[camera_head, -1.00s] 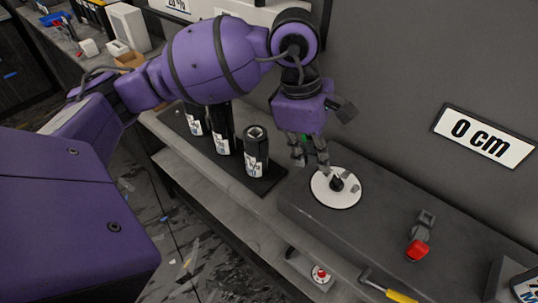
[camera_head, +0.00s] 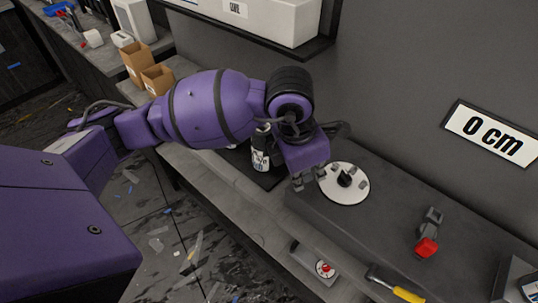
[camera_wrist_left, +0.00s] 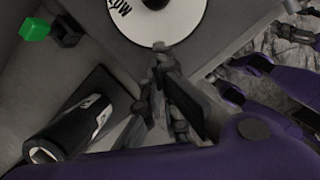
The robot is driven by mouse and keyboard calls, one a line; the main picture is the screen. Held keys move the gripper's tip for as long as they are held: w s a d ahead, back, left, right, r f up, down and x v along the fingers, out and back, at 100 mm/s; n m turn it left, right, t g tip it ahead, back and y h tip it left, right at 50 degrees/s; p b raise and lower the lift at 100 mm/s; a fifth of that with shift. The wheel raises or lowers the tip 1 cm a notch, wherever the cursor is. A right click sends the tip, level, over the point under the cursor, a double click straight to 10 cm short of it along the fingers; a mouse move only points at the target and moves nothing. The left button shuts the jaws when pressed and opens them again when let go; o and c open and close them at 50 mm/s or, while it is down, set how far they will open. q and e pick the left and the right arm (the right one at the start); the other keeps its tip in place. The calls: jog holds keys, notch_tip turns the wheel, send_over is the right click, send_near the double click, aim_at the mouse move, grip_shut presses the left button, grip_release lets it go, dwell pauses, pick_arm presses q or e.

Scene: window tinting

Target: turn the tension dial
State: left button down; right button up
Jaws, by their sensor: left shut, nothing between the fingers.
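A white round dial (camera_head: 352,194) with a black knob (camera_head: 345,180) sits on the raised dark grey bench top. My left gripper (camera_head: 308,180) is at the dial's left edge, beside the knob and not around it. In the left wrist view, its fingers (camera_wrist_left: 158,75) are shut and empty, with tips by the rim of the white disc (camera_wrist_left: 180,22); I cannot tell whether they touch it. Dark lettering shows on the disc, partly cut off. My right gripper cannot be made out.
A black can (camera_head: 261,152) stands left of my gripper, partly behind my arm. A red-and-grey clamp-like item (camera_head: 428,240) and a yellow-handled tool (camera_head: 405,294) lie to the right. A "0 cm" sign (camera_head: 491,133) is on the wall.

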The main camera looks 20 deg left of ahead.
aim_at(346, 178)
pick_arm(q)
jog(key=shift+w+d+f+p, duration=0.15)
jog(key=shift+w+d+f, duration=0.05)
jog(key=shift+w+d, duration=0.45)
jog(key=shift+w+d+f+p, duration=0.15)
jog(key=shift+w+d, duration=0.35)
jog(key=shift+d, duration=0.1)
jog(key=shift+w+d, duration=0.35)
jog(key=shift+d, duration=0.05)
jog(key=shift+f, duration=0.1)
jog(key=shift+w, duration=0.2)
jog(key=shift+w+m, duration=0.1)
jog(key=shift+m, duration=0.3)
